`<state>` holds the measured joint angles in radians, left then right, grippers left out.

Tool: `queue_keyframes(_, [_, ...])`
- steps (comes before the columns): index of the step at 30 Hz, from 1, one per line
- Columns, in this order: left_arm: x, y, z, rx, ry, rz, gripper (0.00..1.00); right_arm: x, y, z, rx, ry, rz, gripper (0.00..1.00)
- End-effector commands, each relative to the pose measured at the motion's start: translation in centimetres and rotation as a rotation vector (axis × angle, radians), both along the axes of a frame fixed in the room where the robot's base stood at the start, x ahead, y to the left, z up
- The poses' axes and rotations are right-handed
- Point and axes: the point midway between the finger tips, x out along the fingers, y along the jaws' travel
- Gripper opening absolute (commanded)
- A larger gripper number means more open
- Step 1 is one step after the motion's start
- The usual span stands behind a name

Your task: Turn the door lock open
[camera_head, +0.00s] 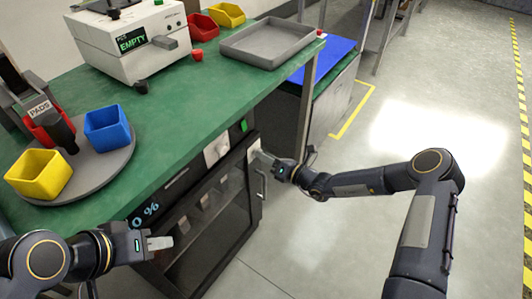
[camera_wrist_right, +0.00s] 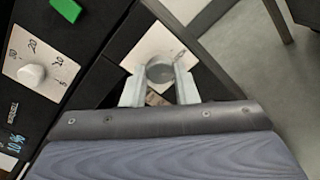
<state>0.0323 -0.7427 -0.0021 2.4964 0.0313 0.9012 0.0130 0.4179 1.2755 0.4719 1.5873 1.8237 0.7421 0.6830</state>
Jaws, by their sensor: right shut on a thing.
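The door lock is a round grey knob (camera_wrist_right: 160,70) on a pale square plate (camera_wrist_right: 150,48), seen in the right wrist view. My right gripper (camera_head: 259,157) is at the upper right corner of the rack front, and its two pale fingers (camera_wrist_right: 160,88) are shut on the knob. The dark glass door (camera_head: 208,232) appears closed under the green-topped bench. Its vertical handle (camera_head: 262,184) is just below my right gripper. My left gripper (camera_head: 160,243) is in front of the rack at the lower left, holding nothing visible. Its finger gap cannot be made out.
A white timer dial (camera_wrist_right: 31,74) and a green button (camera_wrist_right: 66,9) are beside the lock. The green bench (camera_head: 190,95) carries a grey tray (camera_head: 268,43), a white tester (camera_head: 130,45) and coloured bins. The floor to the right is clear.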

Motion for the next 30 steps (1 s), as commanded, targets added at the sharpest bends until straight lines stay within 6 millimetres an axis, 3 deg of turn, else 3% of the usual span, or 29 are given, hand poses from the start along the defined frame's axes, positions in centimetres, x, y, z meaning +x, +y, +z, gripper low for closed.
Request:
queue_keyframes(18, [0.0,0.0,2.3,0.000,0.000,0.000,0.36,0.1,-0.1,0.0,0.310,0.427,-0.003,0.04])
queue_keyframes(30, [0.0,0.0,2.6,0.000,0.000,0.000,0.36,0.1,-0.1,0.0,0.399,0.549,-0.002,0.04])
